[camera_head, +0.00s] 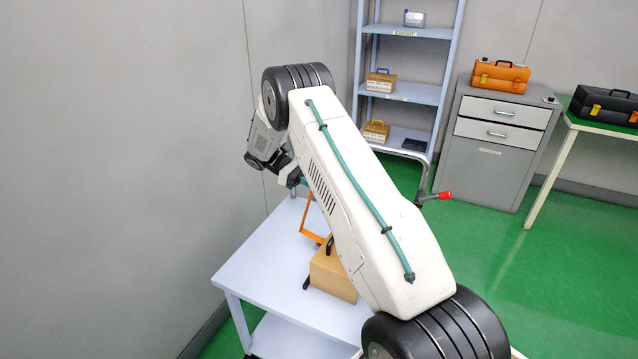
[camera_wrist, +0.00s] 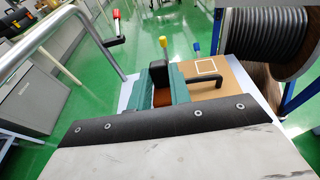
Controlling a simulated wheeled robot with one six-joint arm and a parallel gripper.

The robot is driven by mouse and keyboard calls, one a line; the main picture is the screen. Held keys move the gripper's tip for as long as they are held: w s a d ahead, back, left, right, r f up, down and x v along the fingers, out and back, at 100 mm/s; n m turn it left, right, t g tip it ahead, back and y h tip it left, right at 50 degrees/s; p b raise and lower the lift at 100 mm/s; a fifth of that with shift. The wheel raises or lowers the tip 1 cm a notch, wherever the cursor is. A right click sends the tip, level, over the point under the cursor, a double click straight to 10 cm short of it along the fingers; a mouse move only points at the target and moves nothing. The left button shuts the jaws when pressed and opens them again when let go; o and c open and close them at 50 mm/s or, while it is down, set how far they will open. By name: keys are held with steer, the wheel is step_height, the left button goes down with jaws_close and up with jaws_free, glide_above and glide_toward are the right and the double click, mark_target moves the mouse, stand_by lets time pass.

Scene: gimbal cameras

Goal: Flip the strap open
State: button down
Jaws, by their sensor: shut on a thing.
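A tan box (camera_head: 333,275) stands on the pale table (camera_head: 262,264). An orange strap (camera_head: 309,218) stands raised above the box, partly hidden behind my arm. In the wrist view the box's tan top (camera_wrist: 232,84) carries a white square outline and a black handle (camera_wrist: 206,82). My gripper (camera_wrist: 167,84) has teal jaws and is shut on what appears to be the strap; an orange-brown piece (camera_wrist: 163,99) shows between them. In the head view the fingertips are mostly hidden by my arm, above the table.
A drawer cabinet (camera_head: 499,143) bears an orange toolbox (camera_head: 500,76). A cable spool (camera_wrist: 262,38) is close at right in the wrist view. A wall is at left.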

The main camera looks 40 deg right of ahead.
steer(key=c, duration=1.3)
jaws_free()
steer(key=shift+w+a+f, duration=0.1)
steer(key=shift+r, duration=0.55)
step_height(320, 180, up, 3)
steer(key=shift+a+f, duration=0.1)
steer(key=s+a, duration=0.1)
steer(key=s, duration=0.4)
steer(key=s+a, duration=0.2)
steer(key=s, duration=0.3)
steer(key=s+a+r, duration=0.1)
steer(key=s+a, duration=0.1)
steer(key=s, duration=0.3)
steer(key=shift+a+r, duration=0.1)
steer(key=shift+a, duration=0.15)
